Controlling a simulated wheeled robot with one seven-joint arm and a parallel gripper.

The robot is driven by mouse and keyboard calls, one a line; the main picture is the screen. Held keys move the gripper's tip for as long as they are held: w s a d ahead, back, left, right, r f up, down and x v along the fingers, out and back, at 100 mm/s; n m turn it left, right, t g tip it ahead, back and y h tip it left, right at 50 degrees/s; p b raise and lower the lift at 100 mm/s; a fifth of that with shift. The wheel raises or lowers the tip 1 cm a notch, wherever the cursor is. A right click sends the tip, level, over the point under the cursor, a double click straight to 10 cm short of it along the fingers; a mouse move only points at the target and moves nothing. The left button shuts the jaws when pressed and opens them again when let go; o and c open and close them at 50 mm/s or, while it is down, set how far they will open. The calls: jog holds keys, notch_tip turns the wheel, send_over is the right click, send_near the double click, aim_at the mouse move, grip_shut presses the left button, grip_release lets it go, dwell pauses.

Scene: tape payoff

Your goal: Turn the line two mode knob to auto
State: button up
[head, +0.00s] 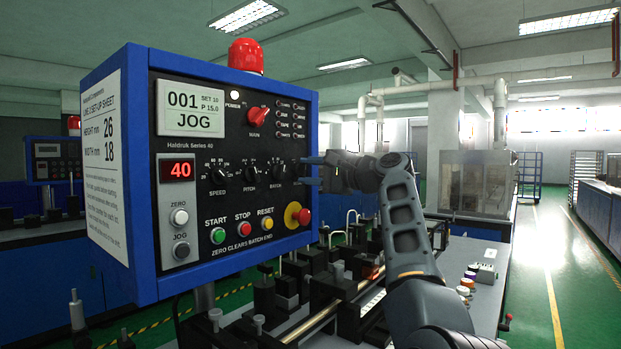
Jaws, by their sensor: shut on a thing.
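The line two control panel (235,130) is a black face in a blue housing. Its display (194,112) reads 001, SET 10, P 15.0 and JOG. A row of black knobs holds the speed knob (218,176), the pitch knob (249,174) and the batch knob (278,171). My gripper (308,170) reaches in from the right, level with this row and just right of the batch knob. It is shut on the knob at the row's right end, taken as the mode knob. The gripper hides that knob, its label and its pointer.
A red main switch (258,114) sits above the row. Below are the green start (218,235), red stop (243,228) and yellow reset (266,223) buttons, and a red emergency stop (303,216) below my gripper. Machine parts fill the bench beneath. The right aisle is clear.

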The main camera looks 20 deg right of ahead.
jog(key=n, duration=0.1)
jog(key=n+b, duration=0.1)
jog(key=n, duration=0.1)
jog(key=n+b, duration=0.1)
jog(key=shift+f, duration=0.25)
jog(key=shift+n+b, duration=0.85)
jog(key=shift+n, duration=0.85)
jog(key=shift+r, duration=0.1)
jog(key=o, duration=1)
jog(key=shift+o, duration=0.2)
jog(key=b+v, duration=0.1)
jog(key=v, duration=0.6)
jog(key=shift+s+d, duration=0.3)
